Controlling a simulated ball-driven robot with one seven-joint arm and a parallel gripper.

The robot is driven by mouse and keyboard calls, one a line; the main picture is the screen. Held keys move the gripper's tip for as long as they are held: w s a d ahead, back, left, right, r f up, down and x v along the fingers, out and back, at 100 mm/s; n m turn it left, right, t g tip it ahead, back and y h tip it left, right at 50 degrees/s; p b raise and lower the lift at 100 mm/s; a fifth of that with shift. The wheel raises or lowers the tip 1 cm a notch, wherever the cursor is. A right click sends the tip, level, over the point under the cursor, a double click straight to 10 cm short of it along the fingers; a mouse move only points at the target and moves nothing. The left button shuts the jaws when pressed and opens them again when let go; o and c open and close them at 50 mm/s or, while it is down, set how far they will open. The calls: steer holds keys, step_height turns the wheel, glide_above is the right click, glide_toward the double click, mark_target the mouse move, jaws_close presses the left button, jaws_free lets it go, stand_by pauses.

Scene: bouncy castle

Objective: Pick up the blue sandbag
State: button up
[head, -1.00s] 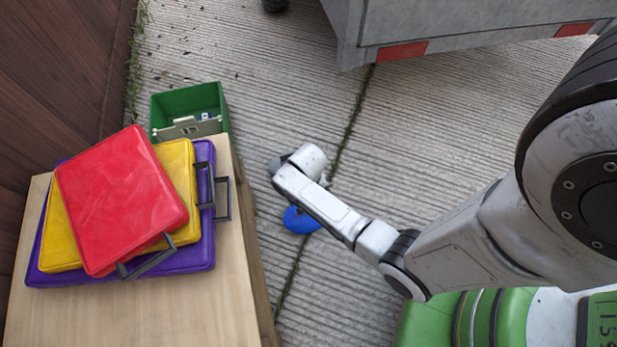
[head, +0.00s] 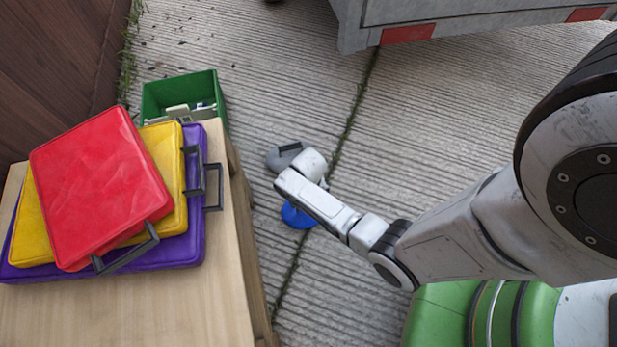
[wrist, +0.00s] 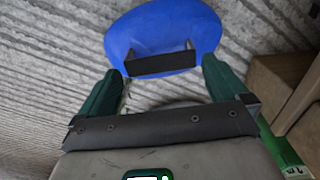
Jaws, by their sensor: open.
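The blue sandbag (head: 293,217) lies on the grooved concrete, partly hidden behind my forearm in the head view. In the wrist view the blue sandbag (wrist: 190,22) is round and bright blue, with a dark strap handle (wrist: 160,63) across its near side. My gripper (wrist: 162,68) is open and empty, its two green fingers spread wide. In that picture the handle shows between and just beyond the fingertips; I cannot tell whether they touch it. In the head view my arm's end hides the fingers.
A wooden box (head: 150,310) at left carries stacked red (head: 95,185), yellow and purple cases with dark handles. A green crate (head: 183,92) stands behind it. A grey trailer (head: 470,12) is at the top. A grey shape (head: 284,155) shows by my arm's end. Concrete between is clear.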

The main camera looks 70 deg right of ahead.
step_height(320, 180, down, 3)
steer(key=shift+r+b, duration=0.15)
steer(key=shift+b, duration=0.4)
steer(key=shift+r, duration=0.1)
steer(key=c, duration=1.6)
steer(key=shift+c, duration=0.6)
steer(key=shift+r, duration=0.1)
